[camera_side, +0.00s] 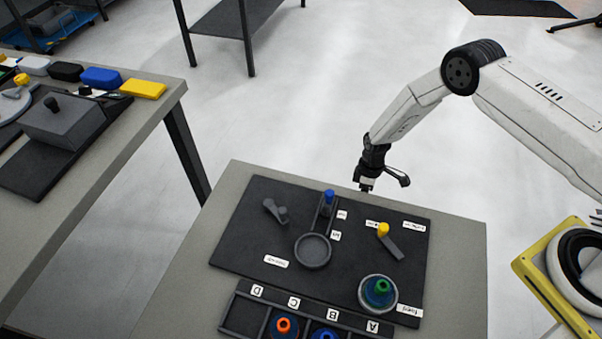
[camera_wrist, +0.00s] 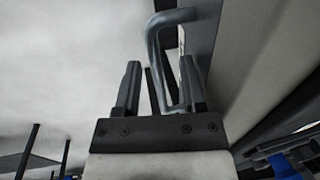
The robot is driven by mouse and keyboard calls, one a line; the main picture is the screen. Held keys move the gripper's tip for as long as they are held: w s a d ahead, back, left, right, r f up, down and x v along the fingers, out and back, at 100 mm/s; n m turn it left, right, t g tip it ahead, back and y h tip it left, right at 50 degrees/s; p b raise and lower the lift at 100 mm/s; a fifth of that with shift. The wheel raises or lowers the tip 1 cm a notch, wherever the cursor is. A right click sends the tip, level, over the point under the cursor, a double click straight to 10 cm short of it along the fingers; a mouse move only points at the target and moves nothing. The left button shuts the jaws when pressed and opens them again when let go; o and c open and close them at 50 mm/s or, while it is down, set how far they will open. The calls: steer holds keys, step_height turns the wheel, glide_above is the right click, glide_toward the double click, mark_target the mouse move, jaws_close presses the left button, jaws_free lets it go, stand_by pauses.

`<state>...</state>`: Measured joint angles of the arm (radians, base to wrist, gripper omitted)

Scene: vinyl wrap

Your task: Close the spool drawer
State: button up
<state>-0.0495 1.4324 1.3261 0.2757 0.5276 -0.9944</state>
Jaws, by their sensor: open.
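A grey U-shaped handle (camera_wrist: 153,42) stands out from a dark grey panel (camera_wrist: 205,35) in the wrist view. The panel looks like the drawer front; how far out the drawer is cannot be told. My gripper (camera_wrist: 160,72) is open, its two dark fingers on either side of the handle's lower part. Whether a finger touches the handle is unclear. In the side view my gripper (camera_side: 367,184) points down at the far edge of the worktable (camera_side: 455,265). The table top hides the drawer there.
A dark mat (camera_side: 260,225) on the worktable holds a round dish (camera_side: 313,251), a blue-topped lever (camera_side: 328,197), a yellow-topped lever (camera_side: 383,230) and a green-capped pot (camera_side: 380,290). A labelled rack (camera_side: 262,300) stands in front. Another bench (camera_side: 150,105) is at left.

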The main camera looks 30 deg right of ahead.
step_height(320, 180, up, 7)
steer(key=shift+w+d, duration=0.45)
steer(key=shift+r, duration=0.15)
stand_by(0.3)
steer(key=s+d+r+m+t+h, duration=0.1)
steer(key=s+r+m, duration=0.1)
steer(key=r, duration=0.7)
steer(key=s+d+r+m+t, duration=0.1)
steer(key=s+r+m, duration=0.2)
steer(key=r, duration=0.5)
steer(key=s+d+r+m+t, duration=0.1)
steer(key=s+r+m, duration=0.3)
steer(key=s+r, duration=0.5)
steer(key=shift+s+d+r+t+h, duration=0.35)
steer(key=shift+s+t, duration=0.25)
steer(key=shift+s, duration=1.2)
